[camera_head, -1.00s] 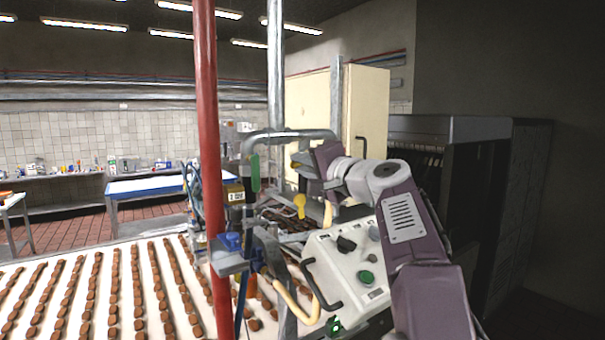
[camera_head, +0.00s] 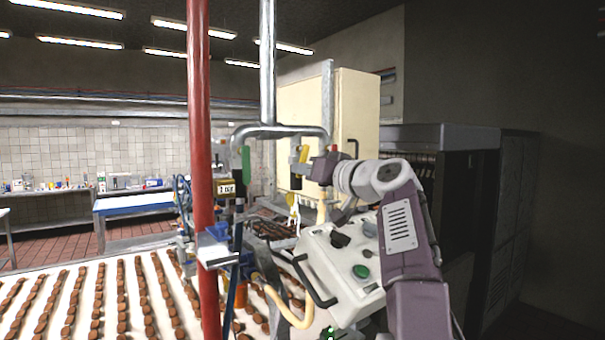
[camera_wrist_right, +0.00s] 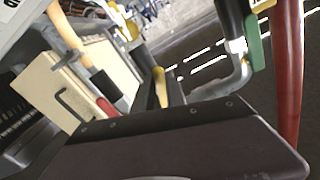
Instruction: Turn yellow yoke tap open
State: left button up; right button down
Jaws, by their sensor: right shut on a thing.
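The yellow tap handle (camera_head: 304,153) hangs below the right end of a grey horizontal pipe (camera_head: 285,131) in the head view. My right gripper (camera_head: 309,168) reaches it from the right and is shut on it. In the right wrist view the yellow handle (camera_wrist_right: 160,88) stands between the dark fingers of my right gripper (camera_wrist_right: 165,84). Its lower part is hidden by the gripper. A green handle (camera_head: 246,160) hangs at the pipe's left end, apart from the gripper. My left gripper is not in view.
A red post (camera_head: 199,120) stands left of the pipe. A conveyor (camera_head: 65,275) with rows of brown sweets lies at the lower left. A cream cabinet (camera_head: 357,110) stands behind.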

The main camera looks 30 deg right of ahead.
jog(key=shift+d+n, duration=0.35)
jog(key=shift+n, duration=0.45)
jog(key=shift+d+n, duration=0.35)
jog(key=shift+n, duration=0.45)
jog(key=shift+r, duration=0.1)
jog(key=c, duration=1.6)
grip_release()
jog(key=shift+o, duration=1.2)
jog(key=shift+w, duration=0.15)
jog(key=s+b, duration=0.3)
jog(key=s, duration=0.5)
jog(key=shift+s+d+f+b, duration=0.25)
jog(key=shift+s+d+b, duration=0.05)
jog(key=shift+s+d, duration=0.1)
jog(key=shift+w, duration=0.1)
